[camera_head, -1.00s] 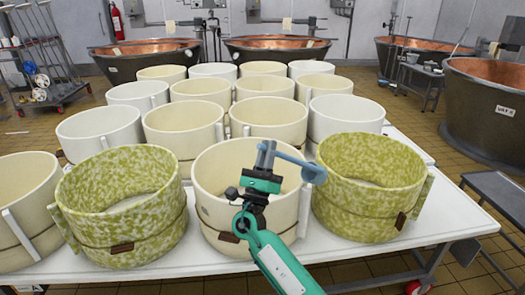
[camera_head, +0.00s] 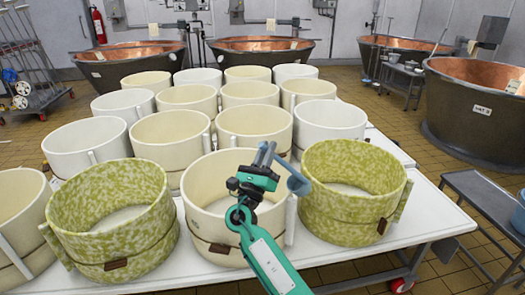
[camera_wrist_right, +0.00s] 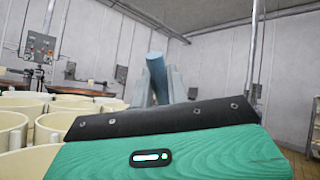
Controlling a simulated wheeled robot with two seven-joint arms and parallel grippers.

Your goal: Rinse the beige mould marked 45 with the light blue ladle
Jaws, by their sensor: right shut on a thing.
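My right gripper (camera_head: 266,165) is shut on the light blue ladle (camera_head: 298,184) and holds it up over the front beige mould (camera_head: 205,205). The ladle's cup hangs by that mould's right rim in the picture. In the right wrist view the ladle's handle (camera_wrist_right: 156,72) stands up between the fingers (camera_wrist_right: 150,92). Several more beige moulds, such as one behind (camera_head: 170,150), stand in rows on the white table. I cannot read a 45 on any of them. My left gripper is not in view.
Green-mottled moulds stand left (camera_head: 112,225) and right (camera_head: 350,205) of the front beige mould. White moulds (camera_head: 328,122) stand among the rows. The white table (camera_head: 425,215) is bare at its right end. Copper vats (camera_head: 480,110) and a blue bucket (camera_head: 519,215) are beyond.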

